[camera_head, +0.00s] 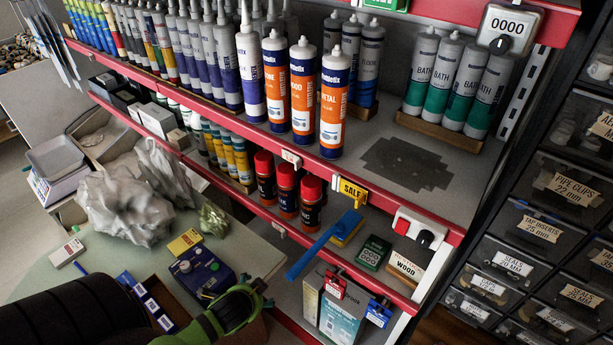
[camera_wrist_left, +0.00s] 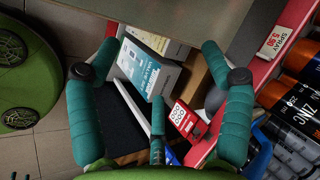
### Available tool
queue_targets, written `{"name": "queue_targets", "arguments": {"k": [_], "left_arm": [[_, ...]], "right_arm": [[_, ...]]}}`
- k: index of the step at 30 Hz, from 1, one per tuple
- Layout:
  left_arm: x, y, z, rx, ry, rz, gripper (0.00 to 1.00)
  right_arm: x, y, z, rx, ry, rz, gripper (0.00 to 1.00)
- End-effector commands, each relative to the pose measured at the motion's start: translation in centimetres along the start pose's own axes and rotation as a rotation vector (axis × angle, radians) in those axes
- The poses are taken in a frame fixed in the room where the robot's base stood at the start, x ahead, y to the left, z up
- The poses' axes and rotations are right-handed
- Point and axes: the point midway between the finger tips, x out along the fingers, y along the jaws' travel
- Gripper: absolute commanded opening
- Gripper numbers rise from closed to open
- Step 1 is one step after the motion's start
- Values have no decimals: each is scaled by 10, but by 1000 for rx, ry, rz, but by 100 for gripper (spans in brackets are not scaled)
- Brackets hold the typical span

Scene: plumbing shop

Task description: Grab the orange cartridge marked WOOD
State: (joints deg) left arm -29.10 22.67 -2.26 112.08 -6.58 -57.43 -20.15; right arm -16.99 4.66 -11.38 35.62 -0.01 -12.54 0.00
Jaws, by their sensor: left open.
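Three orange-and-white cartridges stand upright side by side at the front of the upper shelf in the head view. The middle one, whose label shows "OOD" with the first letter hidden, is the orange WOOD cartridge (camera_head: 303,92). The METAL cartridge (camera_head: 333,105) stands to its right and another orange cartridge (camera_head: 276,85) to its left. My left gripper (camera_head: 238,308) is low over the counter, well below and left of these cartridges. In the left wrist view my left gripper (camera_wrist_left: 158,90) has its fingers wide apart with nothing held. The WOOD cartridge does not show there. My right gripper is not in view.
The red shelf edge (camera_head: 375,186) runs below the cartridges. Red-capped cans (camera_head: 286,190) stand underneath. Purple cartridges (camera_head: 250,75) crowd the left; BATH cartridges (camera_head: 455,85) stand right. A bare dark patch (camera_head: 408,165) lies between. A blue device (camera_head: 203,273) sits near my gripper.

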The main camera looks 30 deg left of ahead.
Motion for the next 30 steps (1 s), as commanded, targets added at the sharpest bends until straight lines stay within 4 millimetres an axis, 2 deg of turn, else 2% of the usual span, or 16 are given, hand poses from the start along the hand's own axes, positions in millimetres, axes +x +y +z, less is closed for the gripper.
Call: {"name": "queue_targets", "arguments": {"k": [1,3,5,6,9,12,16,21,25,30], "left_arm": [[-26,-47,-6,122,19,-90,80],[-59,-103,-18,298,39,-215,80],[-92,-145,-32,451,49,-323,80],[-115,-170,-43,554,53,-397,80],[-162,-222,-71,827,47,-580,80],[-192,-263,-98,1108,13,-760,80],[-224,-302,-135,1463,-56,-981,80],[-261,-325,-178,1815,-155,-1206,80],[-272,-330,-195,1931,-195,-1287,80],[-266,-336,-206,1949,-203,-1301,80]], "right_arm": [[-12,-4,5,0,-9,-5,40],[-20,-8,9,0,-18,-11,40],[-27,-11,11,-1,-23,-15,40],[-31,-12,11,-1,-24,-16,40],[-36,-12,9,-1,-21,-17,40],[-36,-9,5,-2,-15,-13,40],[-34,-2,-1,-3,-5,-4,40],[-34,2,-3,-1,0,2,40],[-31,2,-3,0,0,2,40],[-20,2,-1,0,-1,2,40]]}}
